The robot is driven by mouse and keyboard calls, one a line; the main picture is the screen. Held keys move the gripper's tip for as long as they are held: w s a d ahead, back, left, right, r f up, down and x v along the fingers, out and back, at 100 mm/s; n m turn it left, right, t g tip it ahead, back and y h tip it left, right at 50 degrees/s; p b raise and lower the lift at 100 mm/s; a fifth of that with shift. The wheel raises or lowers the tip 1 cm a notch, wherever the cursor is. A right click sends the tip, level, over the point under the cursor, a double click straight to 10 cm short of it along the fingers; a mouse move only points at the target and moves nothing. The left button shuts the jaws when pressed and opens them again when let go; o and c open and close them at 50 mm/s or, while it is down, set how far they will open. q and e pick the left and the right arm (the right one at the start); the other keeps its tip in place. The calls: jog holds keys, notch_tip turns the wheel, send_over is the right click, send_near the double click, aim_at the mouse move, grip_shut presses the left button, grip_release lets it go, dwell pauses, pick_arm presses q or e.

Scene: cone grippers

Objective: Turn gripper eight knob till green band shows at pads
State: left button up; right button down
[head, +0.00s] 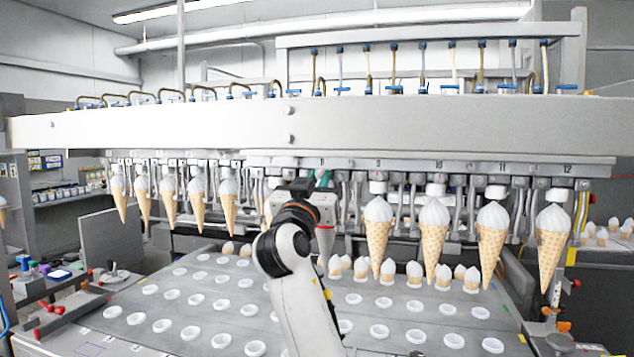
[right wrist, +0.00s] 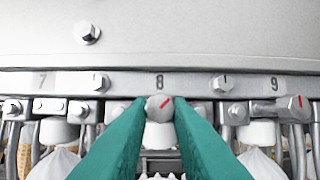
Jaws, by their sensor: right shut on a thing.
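The knob of gripper eight (right wrist: 159,107) is a round grey knob with a red line slanting up to the right, just below the number 8 plate (right wrist: 159,82). My right gripper (right wrist: 160,104) has its two teal fingers shut on the knob, one on each side. In the head view my right gripper (head: 322,180) reaches up to the machine's row of grippers, and my own arm hides gripper eight. A white cap (right wrist: 158,136) shows below the knob between my fingers. The pads of gripper eight are hidden or too small to tell. My left gripper is not in view.
A long metal beam (head: 170,131) runs above. Cones with white tops hang on both sides, such as one near number 10 (head: 433,240). Below lies a grey tray (head: 190,300) with several white cups. Knob nine (right wrist: 299,104) also has a red line.

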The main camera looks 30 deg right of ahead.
jog(key=shift+s+d+n+t+y+p, duration=0.1)
jog(key=shift+n+t+y+p, duration=0.6)
jog(key=shift+n, duration=1.5)
jog(key=c, duration=1.3)
grip_release()
jog(key=b+v, duration=0.5)
jog(key=v, duration=0.7)
